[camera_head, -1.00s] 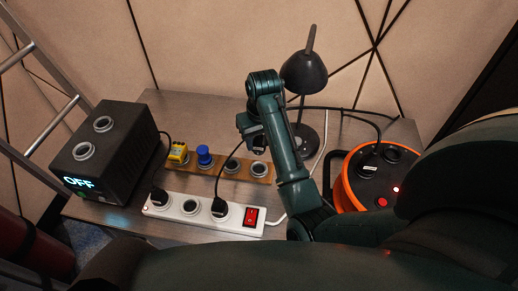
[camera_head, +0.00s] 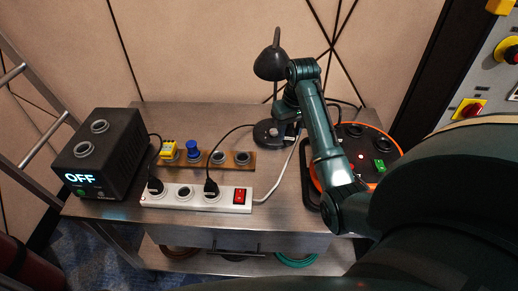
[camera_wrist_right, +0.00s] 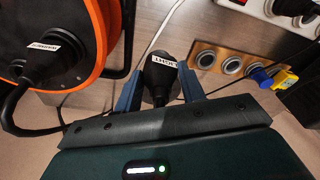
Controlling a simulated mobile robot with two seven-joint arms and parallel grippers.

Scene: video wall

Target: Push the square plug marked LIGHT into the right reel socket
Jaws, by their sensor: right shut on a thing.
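My right gripper (camera_wrist_right: 160,84) is shut on the black plug (camera_wrist_right: 158,74), whose white label reads LIGHT upside down in the wrist view. In the head view this gripper (camera_head: 284,108) is near the lamp base, left of the orange reel (camera_head: 398,148); the plug is hard to make out there. The reel also shows at the left of the wrist view (camera_wrist_right: 97,72), where another labelled black plug (camera_wrist_right: 38,55) with a thick cable sits on its face. In the head view the right reel socket (camera_head: 380,146) looks empty. My arm hides the reel's left part. My left gripper is out of view.
A black lamp (camera_head: 270,62) stands behind my right gripper. A white power strip (camera_head: 170,203) with two plugs and a wooden socket strip (camera_head: 240,168) lie to the left. A black box reading OFF (camera_head: 105,155) stands far left. A green switch (camera_head: 379,164) is on the reel.

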